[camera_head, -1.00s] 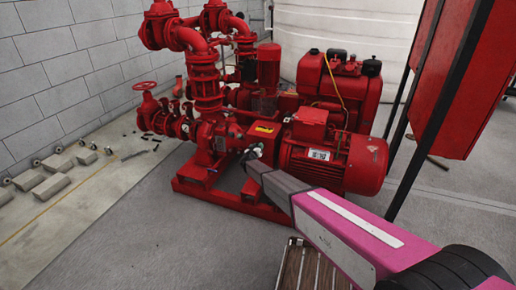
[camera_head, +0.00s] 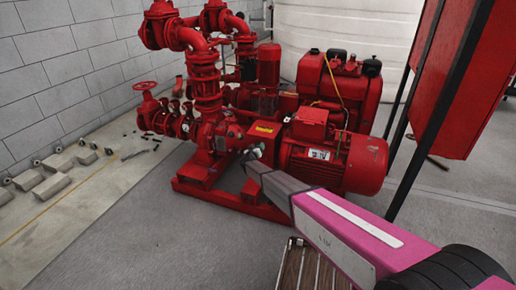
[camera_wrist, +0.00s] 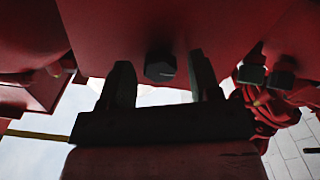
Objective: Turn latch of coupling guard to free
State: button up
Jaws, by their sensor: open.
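The coupling guard (camera_head: 264,129) is a red cover with a yellow label between the pump and the motor in the head view. My gripper (camera_head: 252,153) is at its near side, low down. In the wrist view, a dark hexagonal knob (camera_wrist: 160,67), which looks like the latch, sits on a red surface (camera_wrist: 140,25). My open gripper (camera_wrist: 159,80) has one dark finger on each side of it, with visible gaps. I cannot tell whether the knob lies at the fingers' depth. In the head view my gripper hides the latch.
The red motor (camera_head: 334,162) stands close right of my gripper, and the red base frame (camera_head: 225,198) is below. A red cabinet (camera_head: 450,90) on dark legs stands at the right. A slatted wooden piece (camera_head: 305,268) lies in front. The grey floor at front left is clear.

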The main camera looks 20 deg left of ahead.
jog(key=s, duration=1)
jog(key=shift+a, duration=0.4)
jog(key=shift+s, duration=0.1)
jog(key=s+d+r+n+g+y, duration=0.1)
jog(key=s+d+r+g+y, duration=0.2)
jog(key=d, duration=0.8)
jog(key=d+r+n+g+y, duration=0.1)
jog(key=d+r+g+y, duration=0.3)
jog(key=d, duration=0.7)
jog(key=s+d+r+m+g+h, duration=0.3)
jog(key=s+d+g, duration=0.2)
jog(key=s+d, duration=0.9)
jog(key=s+d+r+m+g+h, duration=0.2)
jog(key=s+d+g, duration=0.4)
jog(key=s+d, duration=0.8)
jog(key=d+r, duration=0.1)
jog(key=d, duration=0.4)
jog(key=shift+s+d+m+h, duration=0.15)
jog(key=shift+d+m+h, duration=0.15)
jog(key=shift+m+h, duration=0.1)
